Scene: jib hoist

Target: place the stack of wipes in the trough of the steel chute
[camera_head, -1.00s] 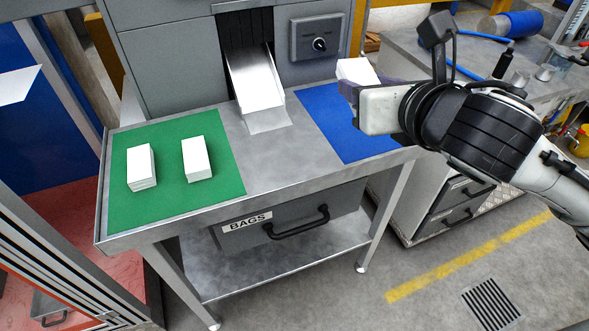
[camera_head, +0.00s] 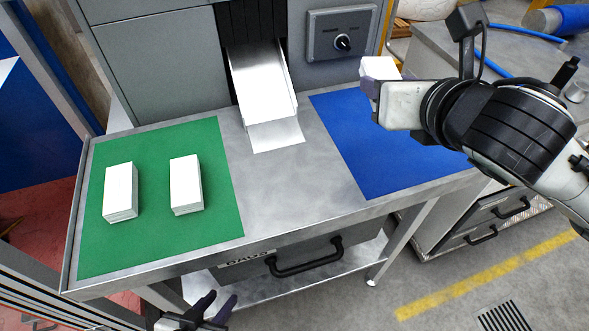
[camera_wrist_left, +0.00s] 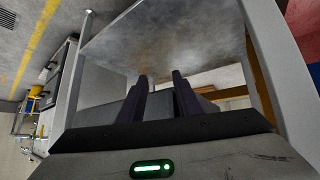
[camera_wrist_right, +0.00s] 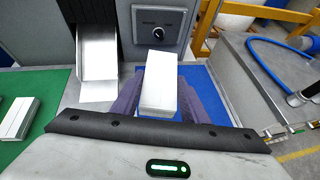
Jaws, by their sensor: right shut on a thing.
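A white stack of wipes (camera_wrist_right: 159,82) is clamped between the purple fingers of my right gripper (camera_wrist_right: 158,100). In the head view this stack (camera_head: 380,68) shows at the fingertips, above the far part of the blue mat and right of the chute. The steel chute (camera_head: 262,85) slopes down from the grey cabinet. Its trough looks empty, and the right wrist view shows the chute (camera_wrist_right: 98,62) left of the held stack. My left gripper (camera_head: 217,308) is low in front of the bench. Its fingers (camera_wrist_left: 160,85) are apart, with nothing between them.
Two more white stacks (camera_head: 121,190) (camera_head: 186,183) stand on the green mat (camera_head: 150,240). The blue mat (camera_head: 390,165) looks bare. A control box with a knob (camera_head: 340,33) is right of the chute. A drawer handle (camera_head: 305,258) sticks out below the bench front.

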